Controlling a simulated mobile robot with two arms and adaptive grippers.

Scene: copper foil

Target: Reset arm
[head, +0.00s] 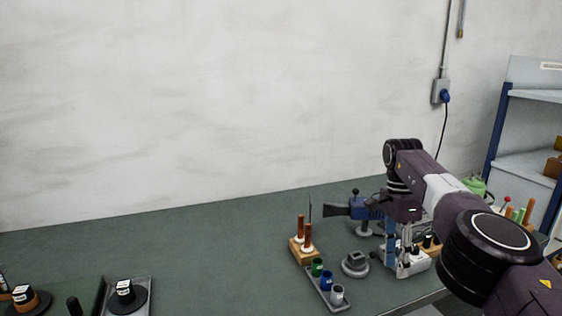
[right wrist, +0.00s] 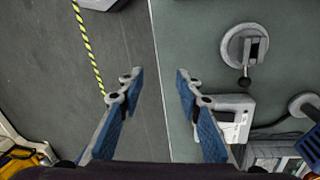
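My right arm comes in from the right in the head view and reaches over the right end of the green table (head: 170,250). My right gripper (head: 402,262) points down there, partly hidden by its own arm. In the right wrist view the right gripper (right wrist: 160,80) has its two blue-padded fingers spread apart with nothing between them. The gap lies over the table edge, with floor on one side and table top on the other. A white device (right wrist: 235,118) is beside the right finger. My left gripper is in neither view.
A wooden block with brown-handled tools (head: 303,245), a tray of coloured cups (head: 322,285), a grey round fixture (head: 355,264) and a blue machine (head: 368,208) stand near the right arm. Black discs (head: 125,293) are at the front left. The table's middle is clear. Shelves (head: 525,165) stand right.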

